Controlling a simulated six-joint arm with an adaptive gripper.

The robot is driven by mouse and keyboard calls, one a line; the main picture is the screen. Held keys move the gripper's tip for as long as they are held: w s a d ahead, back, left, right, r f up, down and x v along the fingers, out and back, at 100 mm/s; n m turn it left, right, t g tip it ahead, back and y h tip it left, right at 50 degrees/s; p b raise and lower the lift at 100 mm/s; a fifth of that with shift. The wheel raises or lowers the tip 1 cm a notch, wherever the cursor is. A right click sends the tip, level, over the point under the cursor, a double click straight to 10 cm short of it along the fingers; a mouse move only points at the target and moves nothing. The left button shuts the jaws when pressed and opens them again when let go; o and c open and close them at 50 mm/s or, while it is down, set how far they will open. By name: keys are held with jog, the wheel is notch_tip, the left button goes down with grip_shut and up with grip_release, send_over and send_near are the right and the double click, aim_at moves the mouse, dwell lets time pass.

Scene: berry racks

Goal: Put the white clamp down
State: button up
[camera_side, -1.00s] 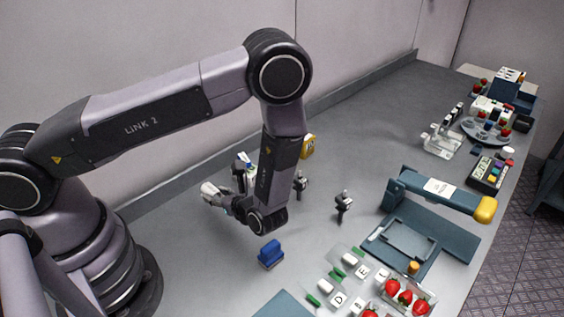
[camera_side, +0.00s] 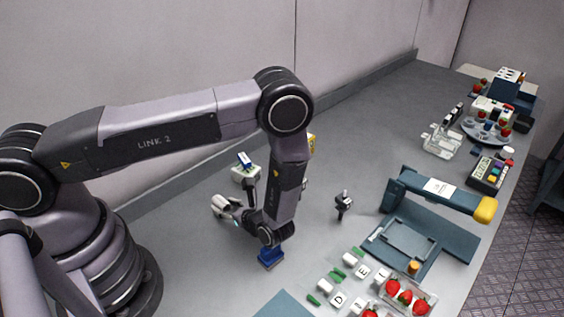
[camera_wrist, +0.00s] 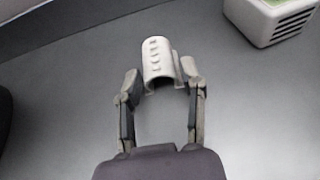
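The white clamp (camera_side: 222,206) is a pale, curved, half-tube piece at the end of my gripper (camera_side: 236,208), low over the left part of the grey bench. In the wrist view the clamp (camera_wrist: 158,62) has a row of small bumps along its back and sits between the fingertips of my gripper (camera_wrist: 160,78). The fingers flank its lower half on both sides, and my gripper appears shut on it. Its underside is hidden, and I cannot tell whether it touches the bench.
A white box (camera_side: 245,173) stands behind my gripper and shows top right in the wrist view (camera_wrist: 272,20). A blue block (camera_side: 270,256) is close by my wrist. A black upright holder (camera_side: 343,204) stands to the right. Bench around the clamp looks clear.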

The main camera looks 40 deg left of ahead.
jog(key=shift+o, duration=0.9)
jog(key=shift+r, duration=0.1)
jog(key=v, duration=0.5)
jog(key=shift+d+r, duration=0.15)
jog(key=shift+r, duration=0.2)
notch_tip(320, 180, up, 6)
notch_tip(320, 180, up, 19)
jog(key=n+g+h, duration=0.2)
jog(key=n+h, duration=0.5)
jog(key=n, duration=0.3)
send_over(226, 205)
jog(key=s+d, duration=0.2)
jog(key=s, duration=0.1)
jog(key=s+r+n+t+h, duration=0.6)
jog(key=s+r+n+t, duration=0.1)
jog(key=s+r, duration=0.5)
jog(key=shift+s+a+r+n, duration=0.3)
jog(key=shift+s+r+n, duration=0.1)
jog(key=shift+r+n, duration=0.3)
